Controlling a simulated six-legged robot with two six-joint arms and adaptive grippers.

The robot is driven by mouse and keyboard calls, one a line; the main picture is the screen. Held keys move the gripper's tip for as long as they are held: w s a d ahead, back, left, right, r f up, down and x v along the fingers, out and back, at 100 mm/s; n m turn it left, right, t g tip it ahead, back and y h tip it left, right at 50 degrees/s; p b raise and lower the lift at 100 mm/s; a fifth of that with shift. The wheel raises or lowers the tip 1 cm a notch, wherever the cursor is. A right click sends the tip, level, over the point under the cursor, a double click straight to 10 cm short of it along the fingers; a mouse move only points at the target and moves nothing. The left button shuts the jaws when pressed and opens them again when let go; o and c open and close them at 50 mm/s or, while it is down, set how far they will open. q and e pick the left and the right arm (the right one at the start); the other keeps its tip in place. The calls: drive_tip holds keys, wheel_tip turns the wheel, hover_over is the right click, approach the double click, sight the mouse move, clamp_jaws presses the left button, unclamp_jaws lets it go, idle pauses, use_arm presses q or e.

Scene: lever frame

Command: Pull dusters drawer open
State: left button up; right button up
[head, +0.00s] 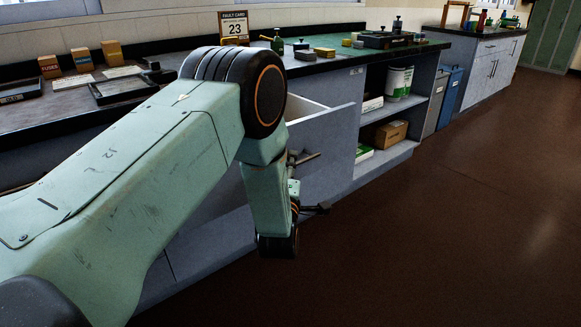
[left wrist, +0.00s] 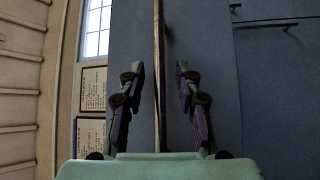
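One drawer (head: 325,140) stands pulled out under the counter, with part of its pale inside showing above its grey front. No readable label shows on it, so I cannot tell whether it is the dusters drawer. My left gripper (head: 314,182) is beside this drawer front, its fingers spread apart. In the left wrist view the open fingers (left wrist: 160,85) lie on either side of a thin upright panel edge (left wrist: 158,40), with gaps to both. My left arm hides much of the drawers behind it. My right gripper is in neither view.
The worktop (head: 345,66) above holds trays, small boxes and a sign reading 23 (head: 234,27). Open shelves (head: 395,115) with a tin and boxes stand right of the drawer. Dark bar handles (left wrist: 265,22) show in the left wrist view. The brown floor (head: 450,220) is clear at right.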

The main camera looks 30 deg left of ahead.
use_arm(q)
drive_tip(key=v, duration=1.2)
idle(0.3)
drive_tip(key=s+d+f+m+g+h+p, duration=0.1)
drive_tip(key=s+f+m+g+h, duration=0.2)
drive_tip(key=s+f+m+g, duration=0.35)
drive_tip(key=s+d+f+m+g+h+p, duration=0.15)
drive_tip(key=s+f+m+g, duration=0.3)
drive_tip(key=f+m, duration=0.45)
drive_tip(key=s+d+f+m+g+h+p, duration=0.1)
drive_tip(key=s+m+g, duration=0.1)
drive_tip(key=s, duration=0.9)
drive_tip(key=s+d+f+m+g+h+p, duration=0.1)
drive_tip(key=s+g, duration=0.4)
drive_tip(key=s, duration=0.7)
drive_tip(key=shift+d+f+m+h+p, duration=0.25)
drive_tip(key=shift+m+h+p, duration=0.35)
drive_tip(key=shift+m, duration=0.35)
